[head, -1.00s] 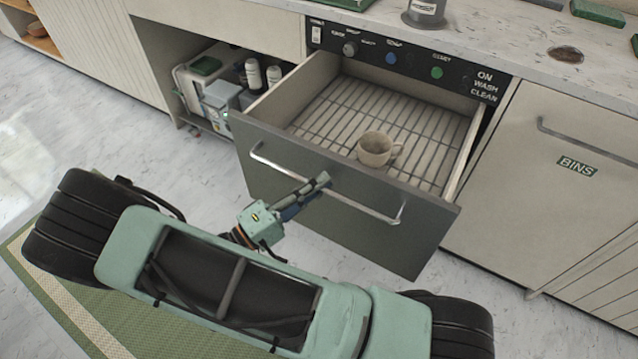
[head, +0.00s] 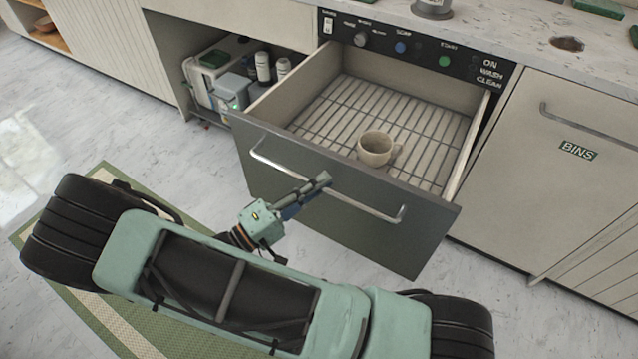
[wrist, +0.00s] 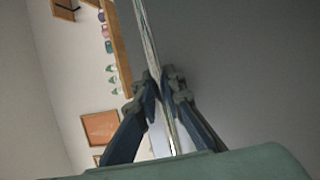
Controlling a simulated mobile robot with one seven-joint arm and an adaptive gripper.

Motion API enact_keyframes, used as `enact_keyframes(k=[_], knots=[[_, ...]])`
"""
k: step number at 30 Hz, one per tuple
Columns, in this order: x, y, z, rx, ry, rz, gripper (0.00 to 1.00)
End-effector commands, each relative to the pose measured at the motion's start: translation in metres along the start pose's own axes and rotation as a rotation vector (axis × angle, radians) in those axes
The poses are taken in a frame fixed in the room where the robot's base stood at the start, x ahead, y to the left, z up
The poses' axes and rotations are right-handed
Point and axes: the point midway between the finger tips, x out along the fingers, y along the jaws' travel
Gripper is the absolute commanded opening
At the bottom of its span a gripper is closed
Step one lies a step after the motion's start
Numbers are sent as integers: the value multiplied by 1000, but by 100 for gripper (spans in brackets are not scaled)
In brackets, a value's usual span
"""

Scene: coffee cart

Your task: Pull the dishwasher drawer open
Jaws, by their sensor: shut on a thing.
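The dishwasher drawer (head: 345,215) has a dark grey front and stands well out from the cabinet, with its wire rack showing. A cream mug (head: 376,148) stands upright on the rack near the front. The long silver handle (head: 365,208) runs across the drawer front. My gripper (head: 318,184) is at the handle, left of its middle. In the wrist view my gripper (wrist: 160,85) has its two fingers closed on either side of the handle bar (wrist: 148,35).
The control panel (head: 410,48) is above the drawer. An open cabinet bay with bottles (head: 263,68) and a grey container (head: 232,90) is at the left. The BINS door (head: 570,155) is shut at the right. A green mat (head: 130,320) lies on the floor.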

Motion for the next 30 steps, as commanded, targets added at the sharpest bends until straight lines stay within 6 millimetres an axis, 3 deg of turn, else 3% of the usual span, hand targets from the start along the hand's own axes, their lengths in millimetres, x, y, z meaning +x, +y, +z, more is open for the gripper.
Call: enact_keyframes(k=[5,6,10,20,23,30], knots=[[0,0,-1,1,2,-1,0],[0,0,-1,1,2,-1,13],[0,0,0,1,2,-1,27],[-3,0,0,1,2,0,27],[-13,0,-1,0,4,-2,27],[-63,-1,-1,2,5,-2,27]])
